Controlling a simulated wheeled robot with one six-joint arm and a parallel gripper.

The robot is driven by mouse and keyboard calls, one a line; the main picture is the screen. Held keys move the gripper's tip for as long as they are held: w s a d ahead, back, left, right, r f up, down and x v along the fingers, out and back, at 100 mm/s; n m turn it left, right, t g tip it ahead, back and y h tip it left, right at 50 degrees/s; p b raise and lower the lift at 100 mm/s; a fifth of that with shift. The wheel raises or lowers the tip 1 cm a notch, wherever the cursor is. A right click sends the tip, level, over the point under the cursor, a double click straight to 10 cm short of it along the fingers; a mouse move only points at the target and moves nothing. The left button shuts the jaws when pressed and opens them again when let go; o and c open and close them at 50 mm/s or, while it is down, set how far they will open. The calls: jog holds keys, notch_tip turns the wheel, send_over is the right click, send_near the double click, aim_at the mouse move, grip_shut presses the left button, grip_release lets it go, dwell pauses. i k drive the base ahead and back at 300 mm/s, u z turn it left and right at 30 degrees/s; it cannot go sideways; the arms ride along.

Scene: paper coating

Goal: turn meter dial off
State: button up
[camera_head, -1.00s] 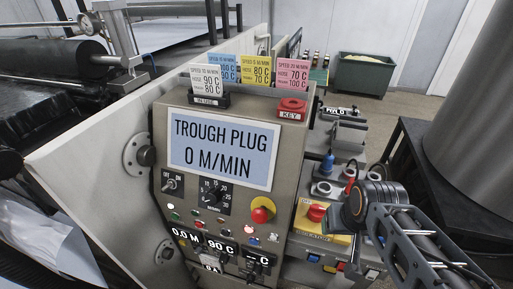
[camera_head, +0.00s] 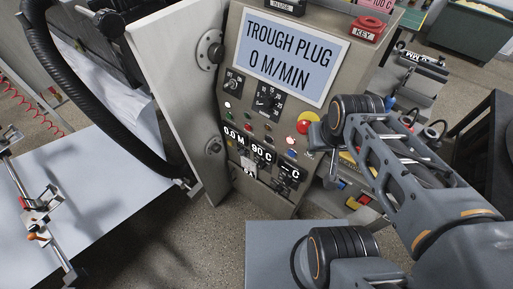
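The grey control panel (camera_head: 222,110) stands in the middle, with a screen (camera_head: 292,58) reading "TROUGH PLUG 0 M/MIN". Below the screen are a small on/off dial (camera_head: 233,85) and a black numbered dial (camera_head: 267,98). A meter readout (camera_head: 236,138) shows 0.0 M, beside a 90 C readout (camera_head: 262,152). Small dark controls sit under the readouts, too small to tell their settings. My gripper (camera_head: 319,136) is at the panel's right side, near the red and yellow stop button (camera_head: 307,122). Its fingers are mostly hidden by the wrist, so I cannot tell their opening.
A red key holder (camera_head: 367,29) sits on the panel's top right. A black hose (camera_head: 80,105) and a white sheet surface (camera_head: 75,200) lie left. A dark green bin (camera_head: 470,30) stands at the back right. Bare floor shows below the panel.

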aim_at(278, 189)
jog(key=u, duration=0.7)
jog(key=k, duration=0.65)
jog(key=z, duration=0.95)
jog(key=i, duration=0.2)
jog(key=u, duration=2.15)
